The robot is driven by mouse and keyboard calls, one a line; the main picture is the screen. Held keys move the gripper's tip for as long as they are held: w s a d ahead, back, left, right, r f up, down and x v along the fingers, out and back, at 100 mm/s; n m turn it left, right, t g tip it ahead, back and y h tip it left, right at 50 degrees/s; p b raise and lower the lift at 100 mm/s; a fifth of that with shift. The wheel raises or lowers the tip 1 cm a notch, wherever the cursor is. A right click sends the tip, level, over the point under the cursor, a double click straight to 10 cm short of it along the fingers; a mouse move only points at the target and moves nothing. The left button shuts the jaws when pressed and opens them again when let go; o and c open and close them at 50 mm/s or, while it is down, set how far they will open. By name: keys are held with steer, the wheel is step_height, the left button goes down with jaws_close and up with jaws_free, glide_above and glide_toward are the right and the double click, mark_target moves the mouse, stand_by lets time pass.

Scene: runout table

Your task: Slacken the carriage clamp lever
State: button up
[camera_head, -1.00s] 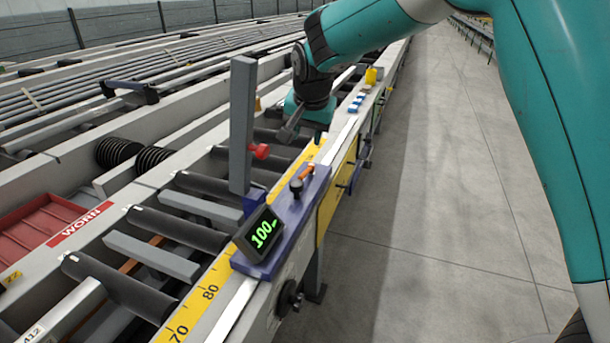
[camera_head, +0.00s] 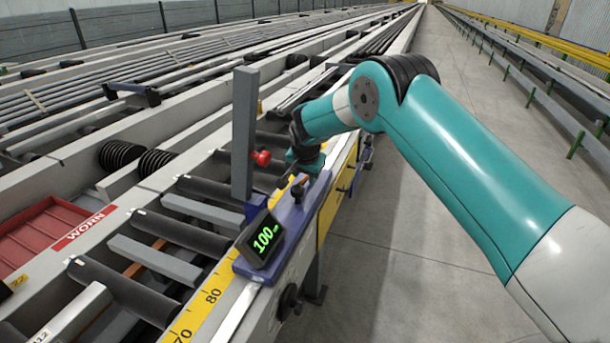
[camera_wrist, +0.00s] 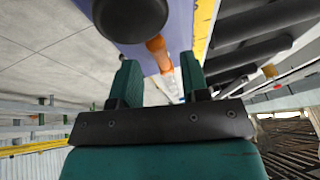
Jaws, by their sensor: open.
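The carriage is a purple-blue plate (camera_head: 290,225) on the rail. It bears a tall grey upright (camera_head: 244,130), a tilted display (camera_head: 262,240) with green digits reading 100, and a black knob (camera_head: 298,193). In the wrist view the clamp lever's orange handle (camera_wrist: 158,52) runs from beside the large black knob (camera_wrist: 130,15) and lies between my two fingertips. My gripper (camera_wrist: 160,72) is open around the handle's line. I cannot tell whether either finger touches it. In the head view my gripper (camera_head: 306,167) is just behind the knob and hides most of the handle.
A red knob (camera_head: 262,158) sticks out from the upright close to my gripper. A yellow scale (camera_head: 205,303) runs along the rail. A dark handwheel (camera_head: 288,300) is on the rail's front side. The grey floor (camera_head: 390,270) at the right is clear.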

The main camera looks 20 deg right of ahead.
mark_target(307, 179)
steer(key=shift+x, duration=1.15)
jaws_close()
